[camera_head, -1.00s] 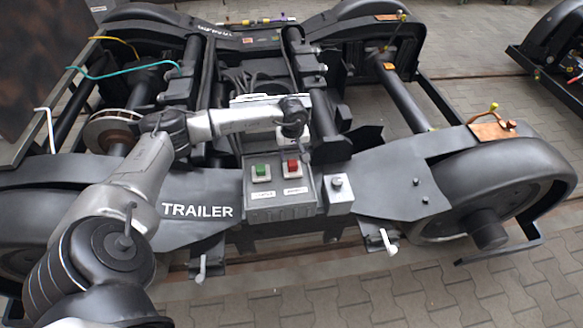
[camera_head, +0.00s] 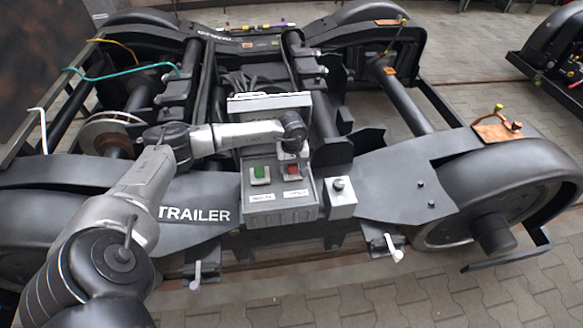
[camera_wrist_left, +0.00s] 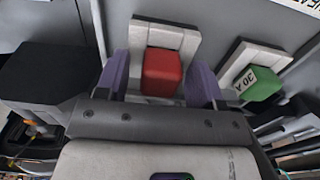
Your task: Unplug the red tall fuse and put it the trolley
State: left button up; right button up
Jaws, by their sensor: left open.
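The red fuse (camera_head: 291,169) sits in a pale base in the grey fuse box on the bogie frame. In the left wrist view the red fuse (camera_wrist_left: 162,72) is straight ahead, between the two purple fingers of my left gripper (camera_wrist_left: 159,78). The fingers are open, one on each side of it; I cannot tell whether they touch it. In the head view my left gripper (camera_head: 291,152) is at the upper edge of the red fuse and partly covers it. My right gripper is not in view. I cannot make out a trolley for certain.
A green fuse (camera_head: 260,173), marked 30 A in the left wrist view (camera_wrist_left: 262,84), stands close beside the red one. The box's open lid (camera_head: 268,101) rises behind. A grey block with a knob (camera_head: 339,197) is attached at the right. Paved floor (camera_head: 400,290) is clear in front.

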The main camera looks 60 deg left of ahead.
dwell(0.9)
pick_arm(q)
grip_shut()
dwell(0.4)
jog(key=shift+r, duration=0.15)
jog(key=shift+r+p, duration=2.25)
jog(key=shift+r, duration=0.65)
